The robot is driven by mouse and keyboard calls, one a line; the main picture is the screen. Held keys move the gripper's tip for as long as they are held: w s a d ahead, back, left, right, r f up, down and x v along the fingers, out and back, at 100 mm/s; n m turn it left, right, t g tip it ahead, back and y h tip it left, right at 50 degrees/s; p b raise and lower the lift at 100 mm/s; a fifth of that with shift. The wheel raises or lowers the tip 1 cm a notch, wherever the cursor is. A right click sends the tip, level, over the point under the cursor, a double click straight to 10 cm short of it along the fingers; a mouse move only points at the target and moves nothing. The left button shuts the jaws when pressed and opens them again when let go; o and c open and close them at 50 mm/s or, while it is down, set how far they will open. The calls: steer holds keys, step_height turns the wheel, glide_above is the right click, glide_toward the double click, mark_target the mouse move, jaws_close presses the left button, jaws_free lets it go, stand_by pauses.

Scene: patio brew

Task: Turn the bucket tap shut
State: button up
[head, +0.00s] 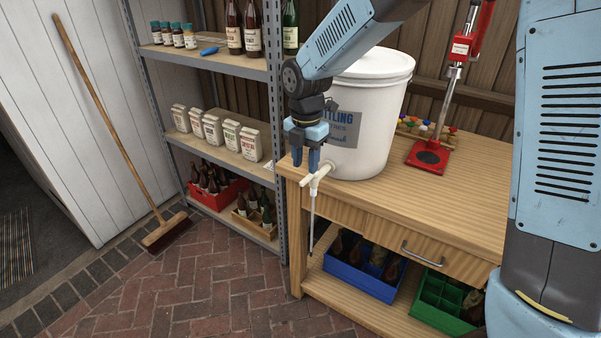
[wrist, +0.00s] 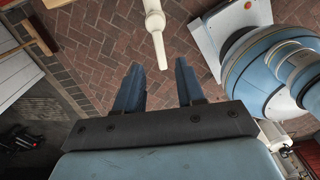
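The white bottling bucket (head: 371,110) stands on the wooden bench. Its white tap (head: 318,178) sticks out low on the front, over the bench edge, with a thin tube hanging below. My gripper (head: 305,168) points down right at the tap, its fingertips close above and beside it. In the wrist view my gripper (wrist: 158,72) is open, its two dark blue fingers apart with nothing held. A white part of the tap (wrist: 156,30) reaches down from the top edge, its narrow end just ahead of the gap between the fingertips. Contact cannot be told.
The bench (head: 440,205) carries a red bottle capper (head: 430,152) and coloured caps behind it. A blue crate (head: 362,275) and a green crate (head: 440,300) with bottles sit on its lower shelf. A metal shelf rack (head: 279,130) stands close left. The brick floor is open in front.

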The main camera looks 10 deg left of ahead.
mark_target(305, 178)
steer(key=shift+f, duration=2.1)
